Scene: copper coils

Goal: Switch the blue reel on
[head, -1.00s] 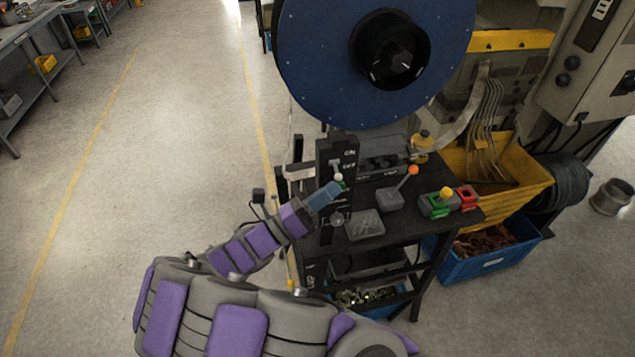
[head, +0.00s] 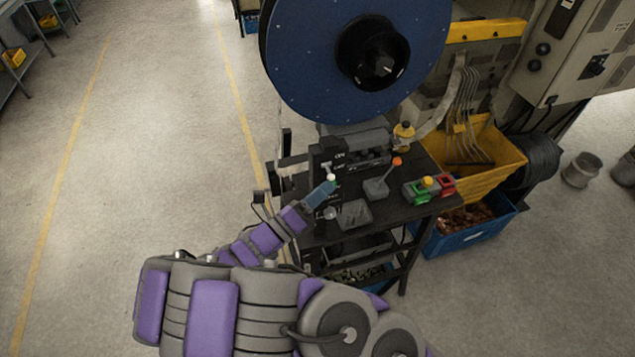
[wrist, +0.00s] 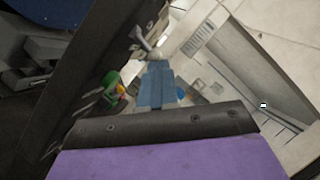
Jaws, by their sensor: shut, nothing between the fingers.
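The blue reel (head: 300,60) stands upright at the top of the head view, above a black work table (head: 400,215). A dark upright switch panel (head: 318,157) with ON and OFF lettering stands at the table's left side. Its small lever with a pale round knob (head: 331,177) sticks out from the panel. My gripper (head: 328,187) is shut and empty, with its blue fingertips just below the knob. In the wrist view the fingers (wrist: 157,72) are together and the metal lever (wrist: 141,38) is just beyond their tips. I cannot tell whether they touch.
An orange-tipped lever (head: 397,162) and a box with green and red parts (head: 428,187) are on the table to the right. A yellow bin (head: 500,165) and a blue crate (head: 480,233) stand right of the table. The floor on the left is clear.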

